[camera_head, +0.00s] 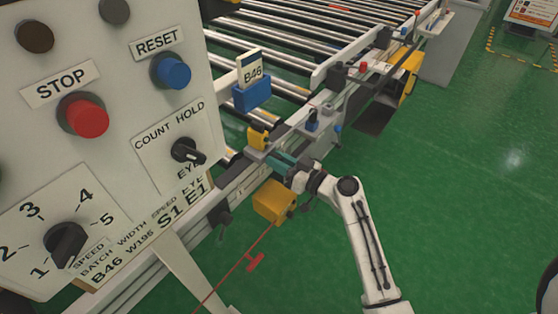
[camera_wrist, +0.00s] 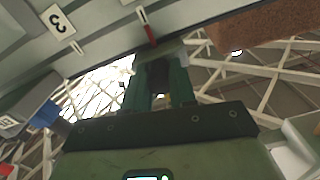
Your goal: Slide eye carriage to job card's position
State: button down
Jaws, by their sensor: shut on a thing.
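My gripper (camera_head: 283,162) reaches the near side rail of the conveyor, its teal fingers closed. In the wrist view my gripper (camera_wrist: 162,82) has its two green fingers on either side of a dark grip piece (camera_wrist: 158,76), which I take to be part of the eye carriage. A yellow block on a grey bracket (camera_head: 258,138) stands just beyond the fingers. The fingers and wrist hide most of the carriage. A red pointer mark (camera_wrist: 150,36) lies on the rail above the fingers, and a plate reading 3 (camera_wrist: 60,22) is to its left. The job card (camera_head: 150,232) reads B46, W195, S1, E1.
The control panel (camera_head: 110,120) fills the left, with a red STOP button (camera_head: 83,115) and knobs. A blue holder (camera_head: 252,95) bears a B46 tag.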

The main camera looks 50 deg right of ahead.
dwell(0.3)
jog(key=a, duration=1)
jog(key=shift+s, duration=0.15)
jog(key=c, duration=0.9)
grip_release()
jog(key=shift+s, duration=0.1)
jog(key=s+b, duration=0.3)
jog(key=s, duration=0.7)
jog(key=shift+s+d, duration=0.15)
jog(key=shift+s, duration=0.15)
